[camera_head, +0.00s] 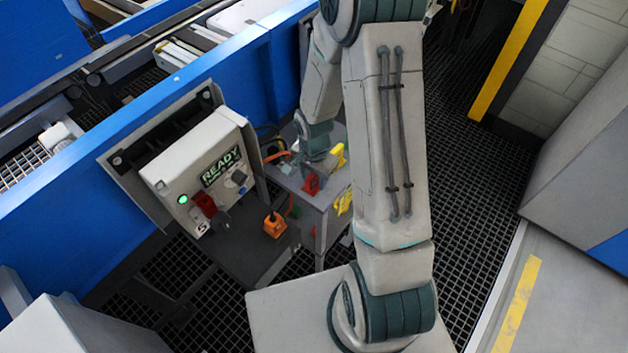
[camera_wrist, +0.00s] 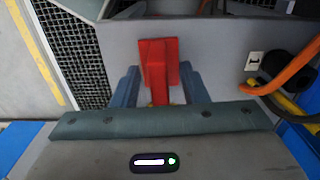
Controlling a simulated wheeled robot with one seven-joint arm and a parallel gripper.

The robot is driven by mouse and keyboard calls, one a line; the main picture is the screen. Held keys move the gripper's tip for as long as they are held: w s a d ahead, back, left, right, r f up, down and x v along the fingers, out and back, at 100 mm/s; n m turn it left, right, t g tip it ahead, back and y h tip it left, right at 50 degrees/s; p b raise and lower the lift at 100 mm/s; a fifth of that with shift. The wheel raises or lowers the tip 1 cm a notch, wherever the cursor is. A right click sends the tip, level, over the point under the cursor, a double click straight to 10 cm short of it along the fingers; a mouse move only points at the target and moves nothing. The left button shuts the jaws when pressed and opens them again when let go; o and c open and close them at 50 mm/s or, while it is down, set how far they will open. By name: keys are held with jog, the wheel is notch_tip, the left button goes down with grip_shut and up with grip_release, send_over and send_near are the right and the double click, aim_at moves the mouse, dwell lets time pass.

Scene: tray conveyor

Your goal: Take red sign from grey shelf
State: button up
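The red sign (camera_head: 312,184) is at the near left edge of the grey shelf (camera_head: 322,200), close below the end of my arm. In the wrist view the red sign (camera_wrist: 158,64) stands between the two blue-grey fingers of my gripper (camera_wrist: 160,80). The fingers are apart, one on each side of it, and I see no clear contact. A narrower red and yellow part shows below the sign, partly hidden by the gripper body. The grey shelf (camera_wrist: 115,45) also shows behind the sign. In the head view my arm hides part of the shelf, and the fingers are hard to make out.
A control box (camera_head: 215,165) with a READY display and a green light stands left of the shelf. An orange object (camera_head: 275,225) sits on a dark ledge below it. Yellow pieces (camera_head: 337,157) are at the shelf's right. An orange cable (camera_wrist: 285,78) runs close on the right.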

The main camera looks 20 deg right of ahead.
jog(key=shift+f, duration=0.15)
grip_shut()
